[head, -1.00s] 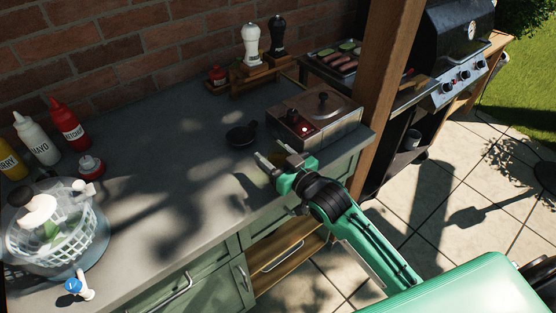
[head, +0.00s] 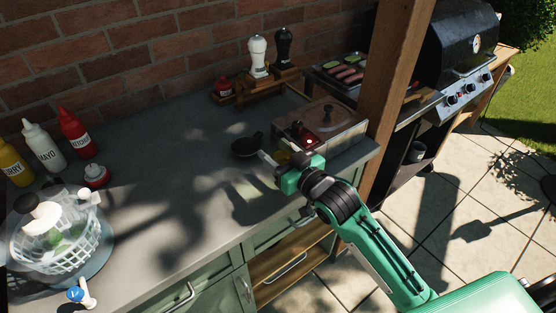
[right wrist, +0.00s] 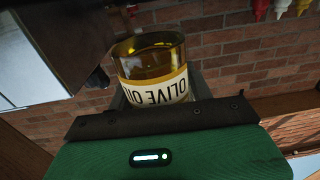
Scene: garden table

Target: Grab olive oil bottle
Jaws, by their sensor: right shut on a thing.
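The olive oil bottle (right wrist: 150,62) fills the middle of the right wrist view, clear glass with golden oil and a cream label reading OLIVE OIL upside down. Its wide glass base points to the top of that picture. My right gripper (right wrist: 155,98) is shut on the bottle, which sits between its fingers. In the head view my right gripper (head: 281,158) is over the counter's front part, left of the metal-sided box. Only a small yellow patch of the bottle (head: 283,157) shows there, and the rest is hidden. I cannot tell whether its base touches the counter. My left gripper is out of view.
A wooden post (head: 395,75) rises at the counter's right end. Sauce bottles (head: 43,147) stand far left. The counter's middle (head: 185,170) is clear.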

